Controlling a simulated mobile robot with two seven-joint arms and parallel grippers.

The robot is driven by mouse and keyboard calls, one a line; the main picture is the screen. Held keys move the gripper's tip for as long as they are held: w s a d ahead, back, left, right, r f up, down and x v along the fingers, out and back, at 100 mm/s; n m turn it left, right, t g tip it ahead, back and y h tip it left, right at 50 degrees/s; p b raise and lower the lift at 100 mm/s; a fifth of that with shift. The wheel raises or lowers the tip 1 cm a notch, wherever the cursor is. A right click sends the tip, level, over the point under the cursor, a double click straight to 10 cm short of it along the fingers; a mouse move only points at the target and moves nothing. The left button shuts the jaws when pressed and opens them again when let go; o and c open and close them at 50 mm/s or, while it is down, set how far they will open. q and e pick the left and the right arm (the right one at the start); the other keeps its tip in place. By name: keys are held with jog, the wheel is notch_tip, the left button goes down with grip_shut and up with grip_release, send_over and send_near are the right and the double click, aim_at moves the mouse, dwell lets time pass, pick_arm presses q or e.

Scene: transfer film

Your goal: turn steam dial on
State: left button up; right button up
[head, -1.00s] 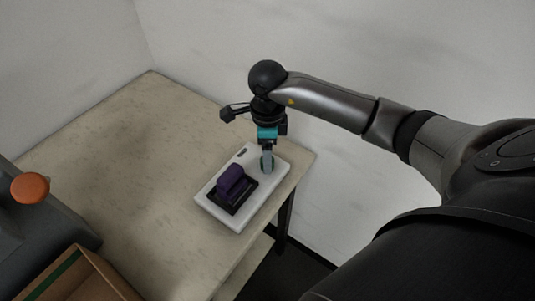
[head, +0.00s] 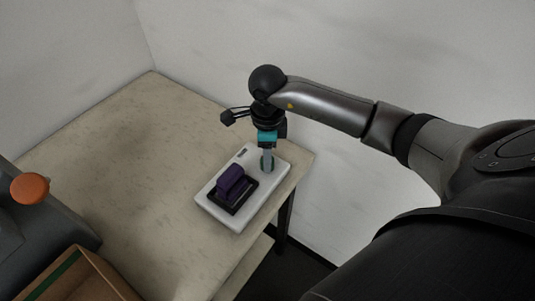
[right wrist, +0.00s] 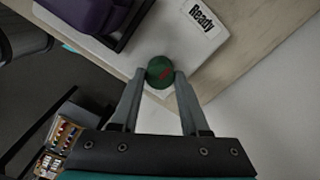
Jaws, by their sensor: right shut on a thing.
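The steam dial is a small round green knob with a red mark (right wrist: 160,72), set on a white panel (head: 222,217) on the table. In the head view the dial sits at the panel's far right part, mostly hidden by my right gripper (head: 267,166). My right gripper points down at it. In the right wrist view the two fingers (right wrist: 160,85) are shut on the dial, one on each side. A label reading "Ready" (right wrist: 202,17) lies beside the dial. My left gripper is not in view.
A dark purple block (head: 231,182) sits in a black frame on the panel, close to my right gripper. An orange knob (head: 30,188) on a grey machine and an open cardboard box (head: 75,277) are at the left. The table (head: 120,150) is clear behind.

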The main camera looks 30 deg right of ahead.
grip_shut()
jog(key=shift+m, duration=0.3)
jog(key=m, duration=0.2)
jog(key=shift+m, duration=0.3)
jog(key=m+p, duration=0.1)
jog(key=m, duration=0.4)
jog(key=shift+r, duration=0.1)
jog(key=m+p, duration=0.1)
jog(key=m, duration=0.4)
jog(key=shift+m+p, duration=0.65)
jog(key=shift+m, duration=1.65)
jog(key=shift+w, duration=0.1)
